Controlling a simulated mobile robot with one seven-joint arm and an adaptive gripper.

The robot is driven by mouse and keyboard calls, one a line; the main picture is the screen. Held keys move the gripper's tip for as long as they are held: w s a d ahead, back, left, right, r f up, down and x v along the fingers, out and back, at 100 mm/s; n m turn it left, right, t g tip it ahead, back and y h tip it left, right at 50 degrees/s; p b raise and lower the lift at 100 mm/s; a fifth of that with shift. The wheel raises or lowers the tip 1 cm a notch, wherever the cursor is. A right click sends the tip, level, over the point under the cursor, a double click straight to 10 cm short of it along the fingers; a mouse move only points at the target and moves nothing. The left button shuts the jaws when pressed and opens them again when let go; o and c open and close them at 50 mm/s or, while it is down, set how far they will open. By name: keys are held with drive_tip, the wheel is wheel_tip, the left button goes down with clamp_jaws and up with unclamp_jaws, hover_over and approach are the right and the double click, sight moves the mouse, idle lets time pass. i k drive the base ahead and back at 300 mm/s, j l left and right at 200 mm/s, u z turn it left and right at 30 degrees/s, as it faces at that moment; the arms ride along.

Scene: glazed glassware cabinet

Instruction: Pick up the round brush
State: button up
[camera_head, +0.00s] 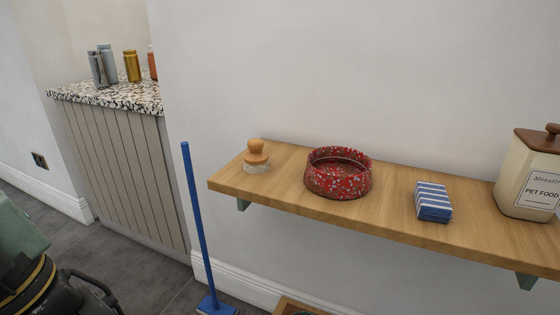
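The round brush (256,156) stands upright near the left end of the wooden shelf. It has a round light-wood knob and head, with pale bristles below touching the shelf. My gripper (92,296) shows only in part, as dark parts at the lower left edge, cut off by the frame. It is low and well to the left of the brush, apart from it. Its fingertips are not clearly visible, so I cannot tell whether it is open or shut.
The wooden shelf (390,218) also holds a red speckled bowl (338,178), a blue-striped block (433,203) and a pet food jar (530,180). A blue-handled tool (197,225) stands left of the shelf. Bottles (132,66) stand on a speckled counter (120,96).

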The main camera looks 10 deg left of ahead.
sight(257, 159)
drive_tip(key=i+j+z, duration=0.1)
drive_tip(key=j+z, duration=0.4)
drive_tip(key=j, duration=0.5)
drive_tip(key=k+j+z, duration=0.1)
drive_tip(key=j+z, duration=0.4)
drive_tip(key=j, duration=0.5)
drive_tip(key=i+j, duration=0.1)
drive_tip(key=i, duration=0.4)
